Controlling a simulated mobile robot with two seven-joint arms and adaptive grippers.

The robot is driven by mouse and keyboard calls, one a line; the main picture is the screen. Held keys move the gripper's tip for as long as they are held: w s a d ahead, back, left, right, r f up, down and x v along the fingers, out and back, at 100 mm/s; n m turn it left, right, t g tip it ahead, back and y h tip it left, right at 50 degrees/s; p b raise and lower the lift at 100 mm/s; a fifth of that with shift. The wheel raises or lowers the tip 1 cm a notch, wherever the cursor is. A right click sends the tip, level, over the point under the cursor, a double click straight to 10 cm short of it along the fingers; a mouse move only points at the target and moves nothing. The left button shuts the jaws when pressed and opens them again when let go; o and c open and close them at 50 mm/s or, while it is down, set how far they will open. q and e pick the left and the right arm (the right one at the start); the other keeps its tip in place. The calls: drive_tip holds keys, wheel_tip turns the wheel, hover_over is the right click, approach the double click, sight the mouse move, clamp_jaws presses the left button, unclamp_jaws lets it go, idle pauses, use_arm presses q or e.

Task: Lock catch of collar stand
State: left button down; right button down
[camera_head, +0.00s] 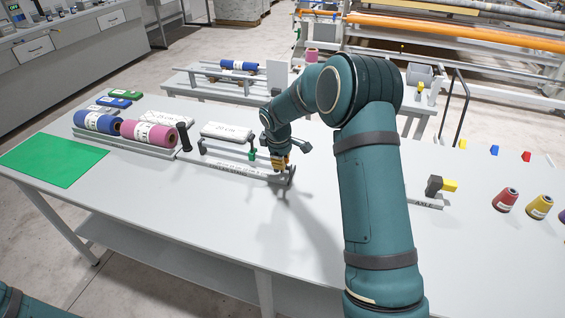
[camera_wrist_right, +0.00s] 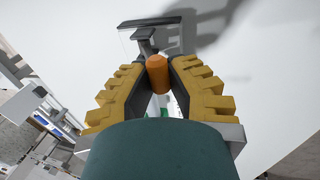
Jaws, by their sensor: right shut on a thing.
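A long, low grey stand (camera_head: 232,167) with a rod along it lies on the white table; its label is too small to read surely, and I take it as the collar stand. A green collar (camera_head: 252,155) sits on the rod. My right gripper (camera_head: 280,168) is at the stand's right end. In the right wrist view, my gripper's yellow fingers (camera_wrist_right: 160,82) are closed around an orange cylindrical knob (camera_wrist_right: 157,74), seemingly the catch. A dark bracket (camera_wrist_right: 146,42) stands just beyond it. The head view hides the knob behind the fingers. My left gripper is out of view.
A blue roll (camera_head: 97,121) and a pink roll (camera_head: 150,133) lie in a rack at left, near a green mat (camera_head: 58,160). A black handle (camera_head: 184,137) stands beside the collar stand. An axle block (camera_head: 425,200) and thread cones (camera_head: 505,200) stand right. The front middle table is clear.

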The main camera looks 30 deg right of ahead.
drive_tip(key=shift+s+a+f, duration=0.1)
drive_tip(key=shift+f, duration=0.1)
drive_tip(key=c, duration=0.9)
unclamp_jaws()
drive_tip(key=shift+r, duration=0.1)
drive_tip(key=shift+r, duration=0.1)
drive_tip(key=v, duration=1.1)
drive_tip(key=shift+s+a+r, duration=0.3)
drive_tip(key=shift+r, duration=0.05)
